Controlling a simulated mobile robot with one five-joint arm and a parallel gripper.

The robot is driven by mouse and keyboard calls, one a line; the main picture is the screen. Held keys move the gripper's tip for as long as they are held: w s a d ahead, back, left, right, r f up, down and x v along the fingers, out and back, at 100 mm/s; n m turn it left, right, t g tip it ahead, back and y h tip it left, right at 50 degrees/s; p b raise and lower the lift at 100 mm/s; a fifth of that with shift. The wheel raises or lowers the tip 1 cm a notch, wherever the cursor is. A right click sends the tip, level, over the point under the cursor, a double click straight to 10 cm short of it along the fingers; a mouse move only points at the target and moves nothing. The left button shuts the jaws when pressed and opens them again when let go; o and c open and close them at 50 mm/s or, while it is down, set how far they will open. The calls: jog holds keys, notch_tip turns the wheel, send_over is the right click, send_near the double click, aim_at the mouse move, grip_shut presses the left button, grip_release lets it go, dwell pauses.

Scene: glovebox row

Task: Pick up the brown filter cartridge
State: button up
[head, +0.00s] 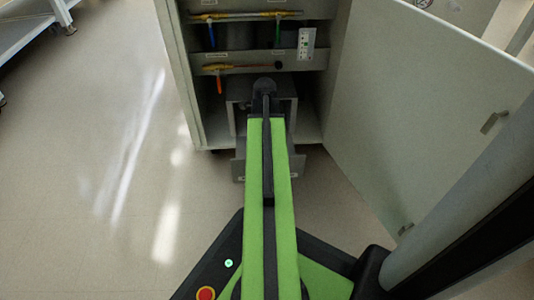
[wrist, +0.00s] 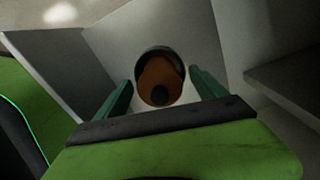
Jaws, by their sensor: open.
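The brown filter cartridge (wrist: 158,78) shows in the wrist view as a round brown shape with a dark rim and a dark centre. It lies inside a pale grey drawer or box (wrist: 190,38). My gripper (wrist: 160,90) is open, with one green finger on each side of the cartridge in the picture. I cannot tell whether the fingers touch it or how deep it sits below them. In the head view my arm reaches into the low part of the cabinet and hides the cartridge and the gripper.
The grey cabinet (head: 185,90) stands ahead, its door (head: 410,100) swung open to the right. Shelves above hold pipes with coloured handles and a white panel (head: 306,43). A drawer front (head: 239,168) sticks out low. The floor on the left is clear.

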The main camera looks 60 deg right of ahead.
jog(key=c, duration=1.5)
jog(key=shift+r+p, duration=0.55)
jog(key=shift+p, duration=0.15)
jog(key=shift+c, duration=0.2)
notch_tip(320, 180, up, 4)
jog(key=p, duration=0.3)
jog(key=shift+p, duration=0.4)
jog(key=s+d+r+p, duration=0.4)
jog(key=s+r+p, duration=0.2)
jog(key=s, duration=0.4)
jog(key=shift+s+d, duration=0.3)
jog(key=shift+s, duration=0.05)
